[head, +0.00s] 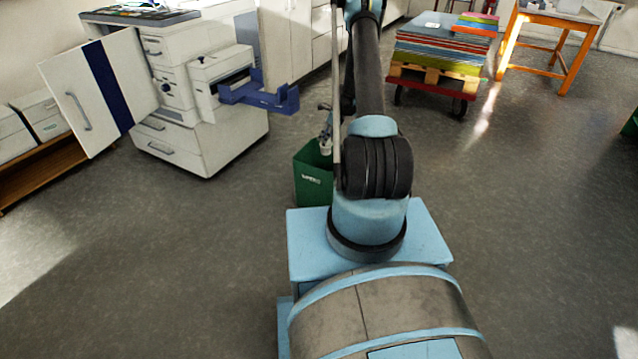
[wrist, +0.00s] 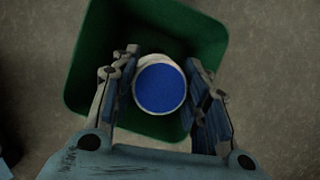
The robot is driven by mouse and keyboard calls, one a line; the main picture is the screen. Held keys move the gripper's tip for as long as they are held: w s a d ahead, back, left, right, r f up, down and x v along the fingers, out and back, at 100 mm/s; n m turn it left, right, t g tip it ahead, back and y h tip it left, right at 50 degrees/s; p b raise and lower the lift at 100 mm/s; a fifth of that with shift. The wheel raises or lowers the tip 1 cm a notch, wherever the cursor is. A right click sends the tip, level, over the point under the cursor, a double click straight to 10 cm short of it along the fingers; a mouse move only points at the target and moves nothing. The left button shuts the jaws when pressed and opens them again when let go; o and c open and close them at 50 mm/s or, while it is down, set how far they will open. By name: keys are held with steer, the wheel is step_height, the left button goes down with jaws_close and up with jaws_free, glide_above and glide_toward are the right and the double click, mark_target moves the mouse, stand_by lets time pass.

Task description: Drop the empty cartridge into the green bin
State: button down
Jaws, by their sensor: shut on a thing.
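The empty cartridge (wrist: 160,88) shows in the wrist view as a round, white-rimmed thing with a blue end face. My gripper (wrist: 161,64) is shut on it, one finger on each side. Behind the cartridge and fingers is the open mouth of the green bin (wrist: 205,32); the cartridge lies within the bin's outline. How high it is held cannot be told exactly. In the head view the green bin (head: 313,180) stands on the floor, partly hidden by my arm.
A white printer (head: 205,120) with an open door (head: 92,95) and blue tray (head: 262,97) stands at the left. A loaded red cart (head: 430,85) and an orange-legged table (head: 540,40) are at the back right.

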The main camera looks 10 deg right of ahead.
steer(key=c, duration=0.8)
jaws_free()
steer(key=shift+c, duration=0.2)
steer(key=v, duration=1.2)
